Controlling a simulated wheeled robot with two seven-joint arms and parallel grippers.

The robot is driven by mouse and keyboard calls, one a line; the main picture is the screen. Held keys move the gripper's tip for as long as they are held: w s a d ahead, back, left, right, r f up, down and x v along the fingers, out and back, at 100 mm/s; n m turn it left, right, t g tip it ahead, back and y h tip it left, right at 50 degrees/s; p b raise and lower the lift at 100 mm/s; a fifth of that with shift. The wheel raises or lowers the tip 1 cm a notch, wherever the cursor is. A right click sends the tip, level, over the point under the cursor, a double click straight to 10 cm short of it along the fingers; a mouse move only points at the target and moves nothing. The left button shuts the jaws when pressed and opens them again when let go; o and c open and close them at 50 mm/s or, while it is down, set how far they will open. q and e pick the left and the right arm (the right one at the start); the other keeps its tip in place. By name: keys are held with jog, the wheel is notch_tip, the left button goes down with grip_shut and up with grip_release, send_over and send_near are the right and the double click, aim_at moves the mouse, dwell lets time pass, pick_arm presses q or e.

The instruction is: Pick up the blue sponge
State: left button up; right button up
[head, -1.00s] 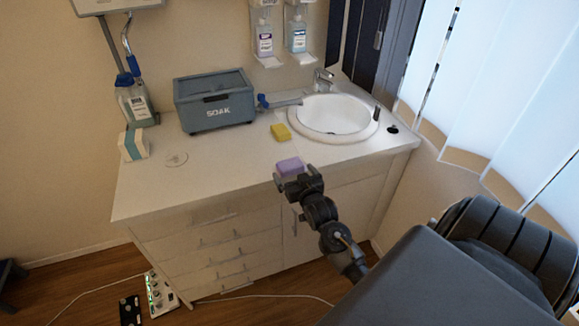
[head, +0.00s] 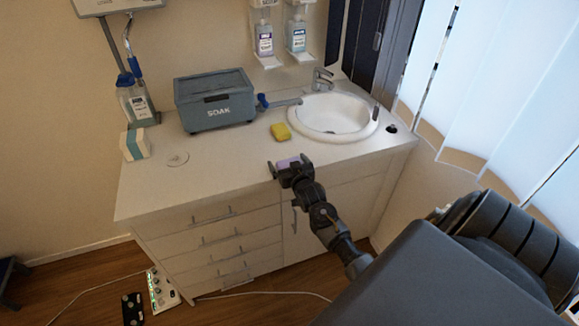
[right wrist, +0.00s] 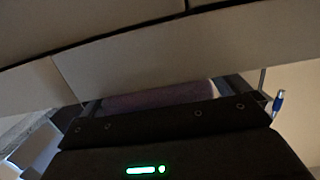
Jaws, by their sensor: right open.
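A lavender-purple sponge (head: 289,162) lies at the front edge of the white counter (head: 225,167). No plainly blue sponge shows. My right gripper (head: 287,166) is open, with its fingers on either side of the purple sponge, and partly hides it. In the right wrist view the sponge (right wrist: 160,97) shows dim and purplish between the two fingers; I cannot tell whether they touch it. A yellow sponge (head: 281,132) lies farther back beside the sink. My left gripper is not in view.
The sink (head: 333,113) with its tap is at the back right. A grey SOAK box (head: 215,103), a bottle (head: 137,103) and a white-and-blue box (head: 136,145) stand at the back left. Drawers (head: 225,240) form the counter's front. The counter's front left is clear.

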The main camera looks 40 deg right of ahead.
jog(key=c, duration=0.9)
jog(key=shift+r, duration=0.1)
